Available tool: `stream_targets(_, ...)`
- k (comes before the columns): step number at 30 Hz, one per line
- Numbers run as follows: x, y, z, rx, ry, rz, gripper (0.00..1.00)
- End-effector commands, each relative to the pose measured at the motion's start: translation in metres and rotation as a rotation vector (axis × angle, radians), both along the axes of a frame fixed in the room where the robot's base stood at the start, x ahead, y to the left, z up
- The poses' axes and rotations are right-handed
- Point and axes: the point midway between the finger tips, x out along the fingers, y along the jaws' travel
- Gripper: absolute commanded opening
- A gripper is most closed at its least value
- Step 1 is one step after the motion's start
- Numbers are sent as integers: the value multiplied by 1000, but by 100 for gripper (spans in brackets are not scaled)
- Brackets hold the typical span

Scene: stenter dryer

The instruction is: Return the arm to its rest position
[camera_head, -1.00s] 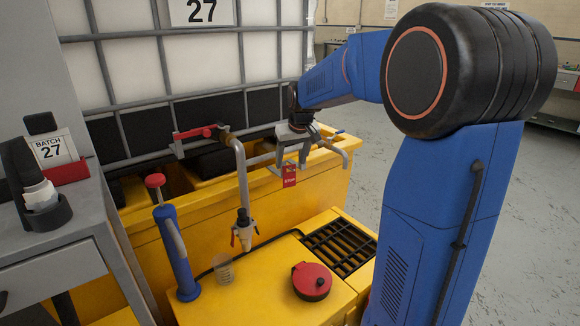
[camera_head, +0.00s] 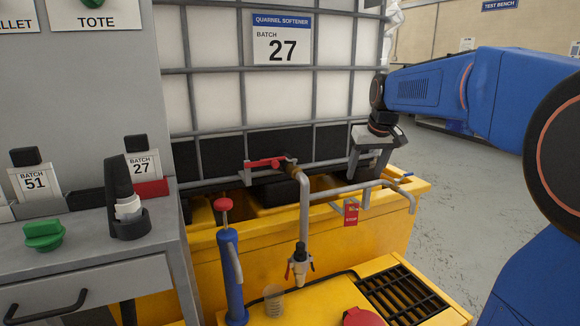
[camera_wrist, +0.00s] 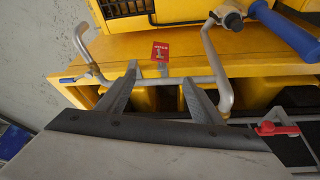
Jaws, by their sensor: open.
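My gripper (camera_head: 366,172) is open and empty. In the head view it hangs, fingers down, at the far side of the grey pipe (camera_head: 330,190) that runs along the yellow tank. A red tag (camera_head: 351,212) hangs from this pipe just below it. In the wrist view the two fingers of my gripper (camera_wrist: 160,76) stand apart, with the red tag (camera_wrist: 160,51) beyond and between them. The pipe passes behind the fingertips; I cannot tell whether they touch it. My blue arm reaches in from the right.
A red-handled valve (camera_head: 268,163) and a blue hand pump (camera_head: 232,270) are to the left. A grey bench (camera_head: 90,255) stands at far left. Grey floor is clear at right.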

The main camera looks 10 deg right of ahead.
Motion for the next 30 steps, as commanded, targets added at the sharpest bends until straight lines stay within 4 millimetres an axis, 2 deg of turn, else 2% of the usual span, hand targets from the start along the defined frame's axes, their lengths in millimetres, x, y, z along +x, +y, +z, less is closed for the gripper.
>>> stream_targets(5, -22, 11, -2, 0, -2, 5, 60)
stream_targets(13, -108, 47, -23, -2, -9, 24, 60)
stream_targets(20, -183, 71, -55, -3, -12, 39, 60)
stream_targets(30, -287, 95, -119, -3, -18, 61, 60)
